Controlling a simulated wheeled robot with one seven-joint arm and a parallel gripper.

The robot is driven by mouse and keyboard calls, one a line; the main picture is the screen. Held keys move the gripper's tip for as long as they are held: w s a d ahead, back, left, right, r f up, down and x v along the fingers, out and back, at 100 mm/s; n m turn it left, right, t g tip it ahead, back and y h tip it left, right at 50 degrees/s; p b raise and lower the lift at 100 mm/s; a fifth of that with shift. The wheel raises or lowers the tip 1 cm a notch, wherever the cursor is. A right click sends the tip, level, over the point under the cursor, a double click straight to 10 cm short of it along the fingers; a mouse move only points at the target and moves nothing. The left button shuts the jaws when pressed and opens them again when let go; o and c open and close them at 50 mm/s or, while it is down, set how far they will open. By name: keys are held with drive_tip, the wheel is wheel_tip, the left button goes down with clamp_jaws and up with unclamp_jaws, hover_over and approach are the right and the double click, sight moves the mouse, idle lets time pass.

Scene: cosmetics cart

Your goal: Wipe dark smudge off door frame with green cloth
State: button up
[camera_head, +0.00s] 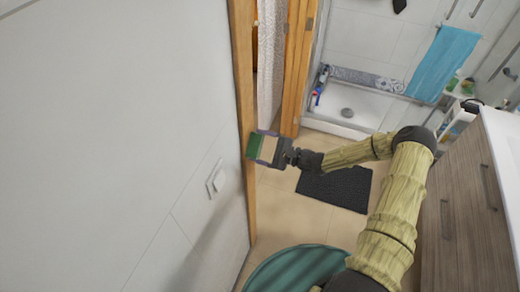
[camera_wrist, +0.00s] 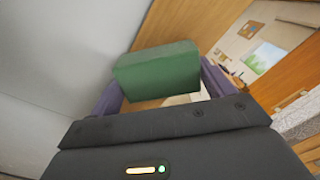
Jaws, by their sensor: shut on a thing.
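The green cloth (camera_head: 253,145) shows as a thick, block-like pad at the end of my arm. My gripper (camera_head: 264,147) is shut on it and holds it up against or very close to the wooden door frame (camera_head: 241,75). In the wrist view the green cloth (camera_wrist: 158,70) sits between the two purple fingers, with the wooden frame (camera_wrist: 185,25) behind it. I cannot tell whether the cloth touches the wood. No dark smudge shows in either view; the cloth and gripper hide part of the frame.
A dark mat (camera_head: 337,187) lies on the floor. A wooden cabinet (camera_head: 465,210) stands at right. A shower tray (camera_head: 350,108) and blue towel (camera_head: 443,62) are at the back.

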sight(258, 153)
drive_tip(key=shift+w+r, duration=0.1)
drive_tip(key=shift+w, duration=0.3)
drive_tip(key=shift+d, duration=0.15)
drive_tip(key=shift+s+a+p, duration=0.2)
drive_tip(key=shift+s+p, duration=0.05)
drive_tip(key=shift+s, duration=0.25)
drive_tip(key=shift+s+a+p, duration=0.2)
drive_tip(key=shift+s, duration=0.25)
drive_tip(key=shift+s+a+p, duration=0.25)
drive_tip(key=shift+s+p, duration=0.45)
drive_tip(key=shift+s, duration=0.25)
drive_tip(key=shift+d, duration=0.1)
